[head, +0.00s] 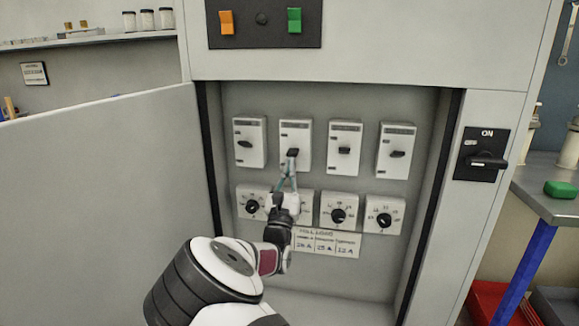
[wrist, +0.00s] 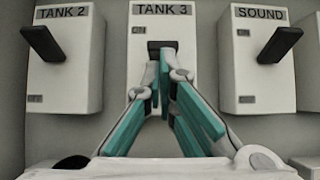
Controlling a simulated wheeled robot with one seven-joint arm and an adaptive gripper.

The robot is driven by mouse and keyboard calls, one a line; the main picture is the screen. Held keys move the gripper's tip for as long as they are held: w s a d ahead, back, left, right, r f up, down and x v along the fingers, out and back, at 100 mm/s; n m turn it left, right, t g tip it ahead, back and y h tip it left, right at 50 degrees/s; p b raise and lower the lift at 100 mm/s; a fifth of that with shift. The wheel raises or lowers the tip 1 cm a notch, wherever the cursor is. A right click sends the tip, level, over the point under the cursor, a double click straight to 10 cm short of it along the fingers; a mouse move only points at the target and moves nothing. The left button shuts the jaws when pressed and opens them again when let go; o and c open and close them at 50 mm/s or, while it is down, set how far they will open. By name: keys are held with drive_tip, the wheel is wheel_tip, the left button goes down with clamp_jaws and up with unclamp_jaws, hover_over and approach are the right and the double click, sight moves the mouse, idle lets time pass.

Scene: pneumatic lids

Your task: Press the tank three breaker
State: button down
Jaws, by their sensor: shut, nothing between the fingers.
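The tank three breaker (head: 296,136) is a white box, second from the left in the upper row inside the open cabinet. In the wrist view its label reads "TANK 3" (wrist: 162,9). Its dark lever (wrist: 161,46) shows just beyond my fingertips. My gripper (head: 290,158) is shut and empty, its fingertips (wrist: 163,58) at or just below the lever; I cannot tell whether they touch it. The gripper hides the lower part of the breaker box.
The "TANK 2" breaker (wrist: 66,80) stands left and the "SOUND" breaker (wrist: 256,85) right, both with protruding levers. A row of dials (head: 339,211) lies below. The cabinet door (head: 100,190) stands open at left. An "ON" switch (head: 481,155) is on the right frame.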

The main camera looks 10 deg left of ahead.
sight(290, 156)
drive_tip(key=shift+s+r+g+p, duration=0.1)
drive_tip(key=shift+r+g+p, duration=0.2)
drive_tip(key=shift+p, duration=0.9)
drive_tip(key=r+g+p, duration=0.1)
drive_tip(key=p, duration=0.3)
drive_tip(key=r+g+p, duration=0.1)
drive_tip(key=g+p, duration=0.1)
drive_tip(key=p, duration=0.2)
drive_tip(key=shift+s+p, duration=0.3)
drive_tip(key=shift+s, duration=0.05)
drive_tip(key=shift+r+p, duration=0.15)
drive_tip(key=shift+p, duration=0.45)
